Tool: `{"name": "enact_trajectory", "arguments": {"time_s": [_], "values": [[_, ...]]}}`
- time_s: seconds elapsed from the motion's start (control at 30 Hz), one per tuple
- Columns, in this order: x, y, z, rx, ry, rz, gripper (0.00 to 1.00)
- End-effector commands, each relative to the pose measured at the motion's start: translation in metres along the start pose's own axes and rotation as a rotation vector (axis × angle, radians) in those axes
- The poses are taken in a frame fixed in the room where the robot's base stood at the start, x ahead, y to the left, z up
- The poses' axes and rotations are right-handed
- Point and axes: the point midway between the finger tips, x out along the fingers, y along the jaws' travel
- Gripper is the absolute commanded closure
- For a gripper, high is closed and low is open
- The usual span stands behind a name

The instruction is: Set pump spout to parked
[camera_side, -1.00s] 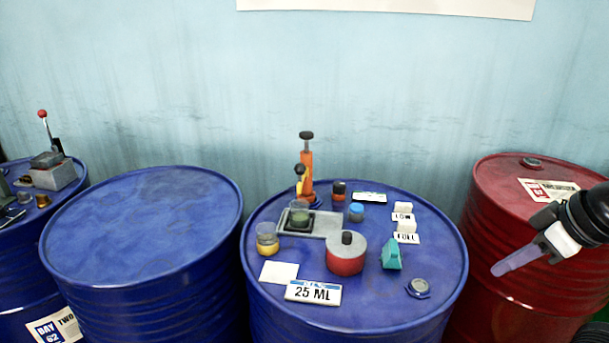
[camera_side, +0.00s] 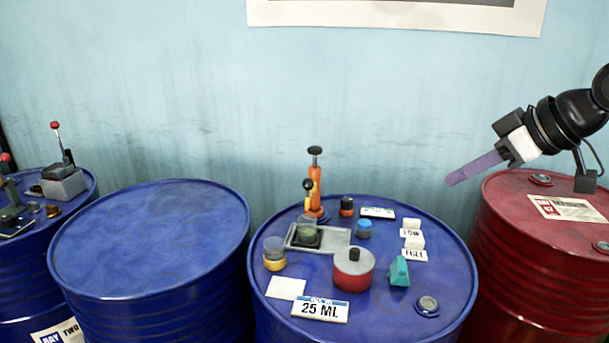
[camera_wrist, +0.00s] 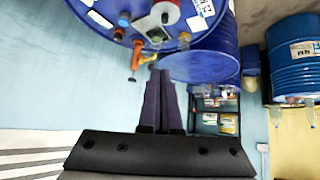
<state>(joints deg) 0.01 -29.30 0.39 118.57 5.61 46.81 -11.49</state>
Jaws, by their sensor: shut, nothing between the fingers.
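The pump (camera_side: 315,190) stands upright near the back edge of the middle blue drum. It has an orange body and a black plunger knob. A short yellow part with a black knob (camera_side: 308,184) sits at its left front; I cannot tell exactly which way the spout points. A glass with dark green contents (camera_side: 307,236) stands on a grey tray in front of the pump. My gripper (camera_side: 450,182) is shut and empty, in the air well right of the pump, level with its upper part. In the wrist view the pump (camera_wrist: 136,57) lies beyond my purple fingers (camera_wrist: 159,74).
A red-sided pot (camera_side: 353,272), an amber jar (camera_side: 274,256), a teal block (camera_side: 399,272), small caps and a "25 ML" card (camera_side: 320,309) crowd this drum. A red drum (camera_side: 530,250) stands right. The left blue drum top (camera_side: 150,235) is bare.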

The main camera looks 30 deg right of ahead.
Motion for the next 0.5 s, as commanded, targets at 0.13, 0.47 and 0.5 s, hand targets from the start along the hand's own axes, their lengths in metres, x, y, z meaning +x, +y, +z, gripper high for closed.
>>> {"name": "enact_trajectory", "arguments": {"time_s": [0.13,0.47,0.5], "values": [[0.02,0.006,-0.068,-0.026,0.047,-0.016,1.0],[0.093,0.018,-0.18,-0.063,0.11,-0.044,1.0],[0.105,0.019,-0.19,-0.064,0.113,-0.047,1.0]]}}
